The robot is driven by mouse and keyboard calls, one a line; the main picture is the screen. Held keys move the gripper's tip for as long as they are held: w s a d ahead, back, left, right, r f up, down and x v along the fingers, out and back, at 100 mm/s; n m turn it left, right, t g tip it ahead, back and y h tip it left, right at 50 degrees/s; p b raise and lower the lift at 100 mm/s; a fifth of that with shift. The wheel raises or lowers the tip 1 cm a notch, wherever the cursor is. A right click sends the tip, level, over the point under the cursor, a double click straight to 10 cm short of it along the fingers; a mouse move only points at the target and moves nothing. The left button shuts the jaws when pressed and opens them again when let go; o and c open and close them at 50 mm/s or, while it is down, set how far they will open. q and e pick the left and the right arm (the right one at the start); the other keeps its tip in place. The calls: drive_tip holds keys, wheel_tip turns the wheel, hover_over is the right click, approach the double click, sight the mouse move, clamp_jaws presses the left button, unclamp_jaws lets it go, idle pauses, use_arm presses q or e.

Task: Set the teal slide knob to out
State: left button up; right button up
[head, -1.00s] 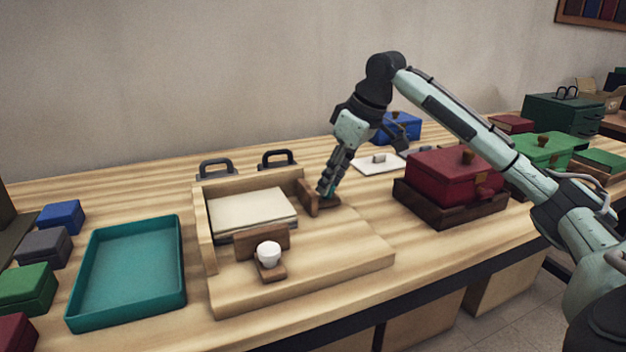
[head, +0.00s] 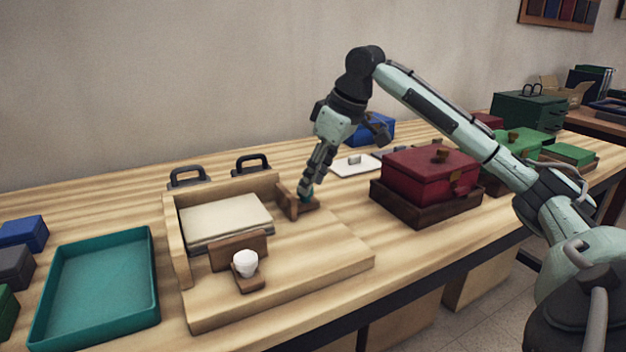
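The teal slide knob (head: 307,195) shows as a small patch of teal at my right gripper's fingertips, on a dark wooden slide (head: 290,203) at the right side of the wooden press board (head: 330,255). The fingers hide most of it. My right gripper (head: 308,190) points down at the knob from behind, its fingers close together around or against it; I cannot tell whether they grip it. A second slide with a white knob (head: 245,262) sits at the front of the board, beside a stack of cream sheets (head: 226,220). My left gripper is not in view.
A teal tray (head: 98,290) lies left of the board. A dark red box (head: 428,172) in a brown tray stands right of my gripper. A white plate with a knob (head: 357,166) and a blue box (head: 375,131) lie behind. Two black handles (head: 250,165) stand at the board's back.

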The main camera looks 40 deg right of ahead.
drive_tip(key=v, duration=1.1)
drive_tip(key=shift+s, duration=0.1)
